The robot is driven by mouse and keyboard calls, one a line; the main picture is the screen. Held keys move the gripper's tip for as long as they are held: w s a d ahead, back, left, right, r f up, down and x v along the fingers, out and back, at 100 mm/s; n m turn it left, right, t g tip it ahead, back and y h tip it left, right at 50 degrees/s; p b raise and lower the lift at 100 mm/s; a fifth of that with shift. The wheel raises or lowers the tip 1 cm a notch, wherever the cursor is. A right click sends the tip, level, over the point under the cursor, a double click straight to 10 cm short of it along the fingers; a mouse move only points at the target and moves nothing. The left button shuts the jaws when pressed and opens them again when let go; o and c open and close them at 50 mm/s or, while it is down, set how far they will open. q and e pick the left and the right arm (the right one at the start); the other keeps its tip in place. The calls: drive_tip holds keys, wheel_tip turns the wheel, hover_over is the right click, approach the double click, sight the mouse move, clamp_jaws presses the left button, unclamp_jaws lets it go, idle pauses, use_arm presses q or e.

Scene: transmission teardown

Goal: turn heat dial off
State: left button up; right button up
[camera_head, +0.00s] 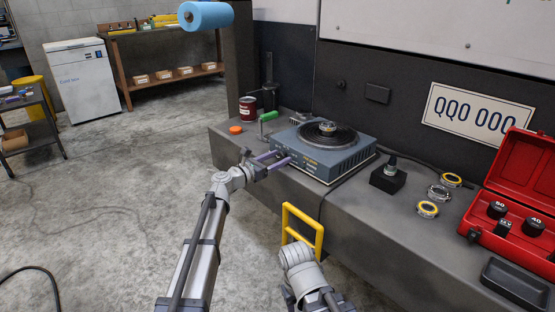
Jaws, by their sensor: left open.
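A blue-grey hot plate (335,158) with a round black coil top stands on the grey workbench. Its front panel faces left toward my left arm and carries small yellowish lettering. The heat dial cannot be made out on that panel; the gripper covers part of it. My left gripper (279,159) is open, its two purple-grey fingers pointing at the lower left part of the front panel. The fingertips are at or very near the panel; I cannot tell whether they touch. My right arm shows at the bottom middle, but its gripper cannot be seen.
A green-handled tool (268,117), an orange cap (236,130) and a dark red can (248,109) stand left of the hot plate. A black block (388,178), several rings and an open red case (517,190) are on the right. A yellow handle (302,212) rises at the bench's front.

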use_arm(q)
drive_tip(key=v, duration=0.7)
drive_tip(key=shift+s+a, duration=0.25)
drive_tip(key=shift+a, duration=0.05)
